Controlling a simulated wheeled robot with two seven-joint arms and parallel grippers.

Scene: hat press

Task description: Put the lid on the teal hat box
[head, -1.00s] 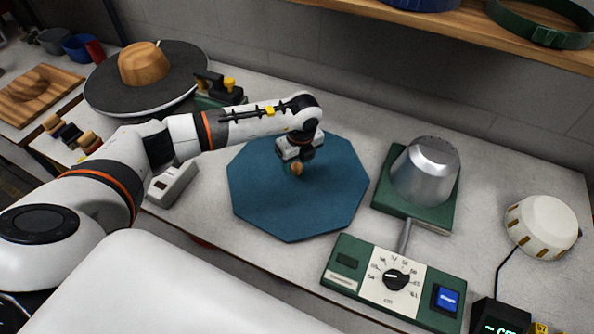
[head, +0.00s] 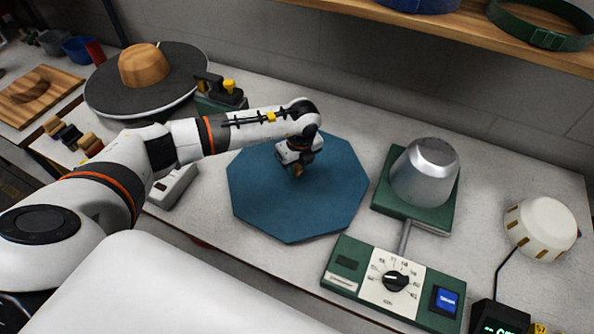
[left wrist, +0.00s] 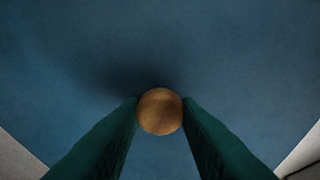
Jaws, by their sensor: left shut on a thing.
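A large teal-blue octagonal lid (head: 265,205) lies flat at the middle of the bench and fills most of the left wrist view (left wrist: 160,50). A round wooden knob (left wrist: 160,111) shows between the fingers in the left wrist view. My left gripper (head: 298,170) is over the middle of the octagon, shut on the knob. The box walls are hidden beneath the octagon, so I cannot tell how the lid sits on the box. My right gripper is out of view.
A metal hat block (head: 425,170) on a green base and a green dial panel (head: 350,285) stand to the right. A cream round object (head: 540,225) is farther right. A wide grey-brimmed hat form (head: 110,95) and a pale switch box (head: 173,185) are left.

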